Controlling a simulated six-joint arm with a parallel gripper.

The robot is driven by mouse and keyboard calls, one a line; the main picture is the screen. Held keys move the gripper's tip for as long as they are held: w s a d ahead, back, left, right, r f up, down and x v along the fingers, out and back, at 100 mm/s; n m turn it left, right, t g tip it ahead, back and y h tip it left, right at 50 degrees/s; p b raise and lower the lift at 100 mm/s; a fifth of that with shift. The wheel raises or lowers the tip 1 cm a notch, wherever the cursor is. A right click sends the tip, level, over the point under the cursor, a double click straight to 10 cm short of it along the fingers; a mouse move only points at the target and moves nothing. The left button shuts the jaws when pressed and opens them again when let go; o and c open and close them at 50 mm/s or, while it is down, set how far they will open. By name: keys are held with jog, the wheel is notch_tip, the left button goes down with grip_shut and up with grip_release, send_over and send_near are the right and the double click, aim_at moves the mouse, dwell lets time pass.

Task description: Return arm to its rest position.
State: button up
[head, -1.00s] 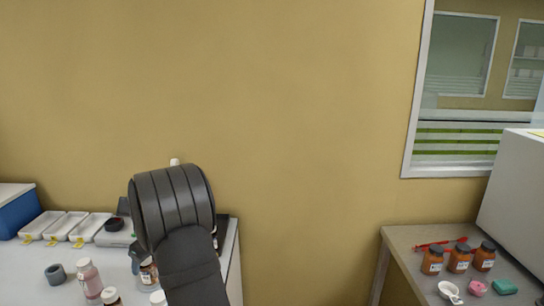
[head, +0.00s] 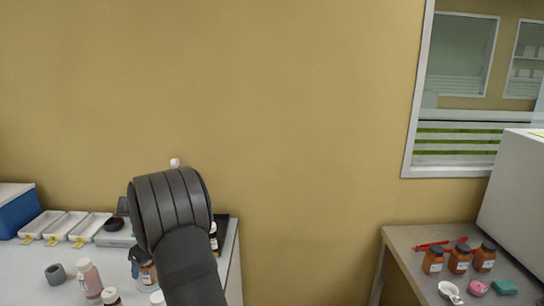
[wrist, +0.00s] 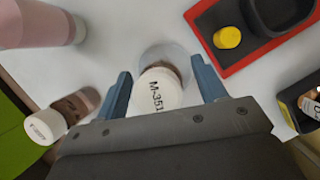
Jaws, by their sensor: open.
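My gripper (wrist: 163,92) is open in the wrist view, its two blue fingers apart. A bottle with a white cap marked M-351 (wrist: 158,92) shows between and just below the fingers; I cannot tell whether they touch it. A round translucent rim shows behind the bottle.
The left table (head: 228,270) holds white trays (head: 65,225), a pink bottle (head: 90,278) and a grey ring (head: 55,273). In the wrist view, a red-edged dark tray (wrist: 222,62) and a tipped-looking brown bottle (wrist: 62,115) are near. The right table (head: 405,238) holds several brown jars.

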jog(key=shift+w+a+f, duration=0.1)
jog(key=shift+a+f, duration=0.15)
jog(key=shift+f, duration=0.25)
notch_tip(320, 180, up, 4)
jog(key=d+r, duration=0.7)
jog(key=d, duration=0.4)
jog(key=w+a+n+g, duration=0.25)
jog(key=a+n, duration=0.25)
jog(key=a, duration=1.7)
jog(key=s+a+f, duration=0.2)
jog(key=a+f, duration=0.4)
jog(key=a, duration=0.3)
jog(key=shift+f, duration=0.15)
jog(key=shift+s+t, duration=0.1)
jog(key=shift+t, duration=0.15)
